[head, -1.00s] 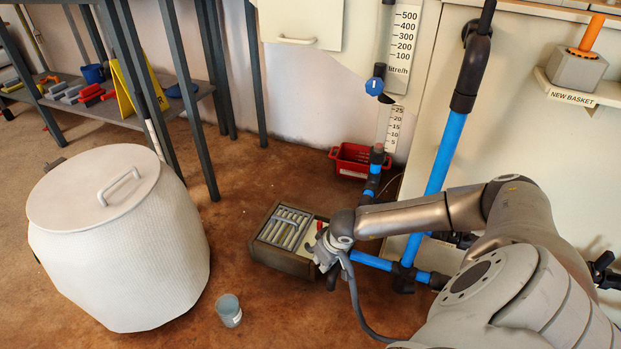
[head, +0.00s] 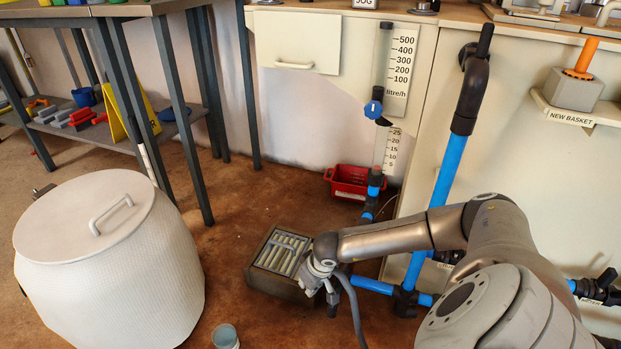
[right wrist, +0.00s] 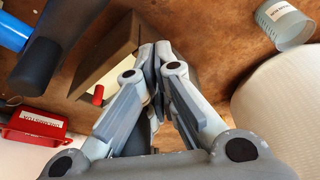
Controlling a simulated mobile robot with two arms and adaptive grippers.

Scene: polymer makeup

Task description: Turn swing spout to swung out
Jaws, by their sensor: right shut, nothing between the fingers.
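No part is labelled as the swing spout, and I cannot tell for certain which one it is. A curved pale fitting (head: 606,12) on the counter at the top right edge is cut off by the frame. My right gripper (head: 322,294) is low, in front of the grey box on the floor, well below both. In the right wrist view its fingers (right wrist: 155,52) are together with nothing between them. My left gripper is not in view.
A box with grey slots (head: 282,254) stands beside my right gripper. A red bin (head: 349,180) is behind it. A white lidded drum (head: 105,265) and a grey cup (head: 225,337) stand left. Blue floor piping (head: 371,286) lies close right of the gripper. Brown floor between drum and box is clear.

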